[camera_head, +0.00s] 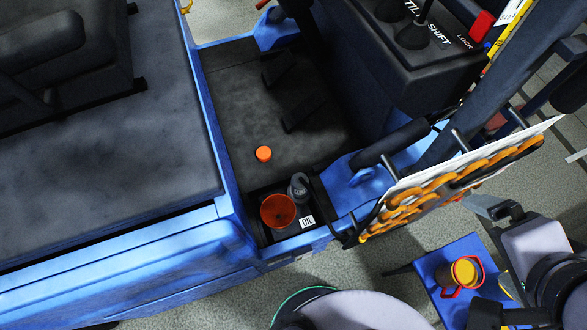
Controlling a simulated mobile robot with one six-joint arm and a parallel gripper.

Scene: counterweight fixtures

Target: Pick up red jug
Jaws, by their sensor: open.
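The red jug (463,273) stands on a small blue table at the lower right. My gripper (489,258) is at the right, close beside the jug in the picture. Its dark jaws are apart and nothing shows held between them. The arm and the picture edge partly hide the jaws, and I cannot tell how far above the jug they are.
A white panel with orange chain (440,195) stands just behind the table.

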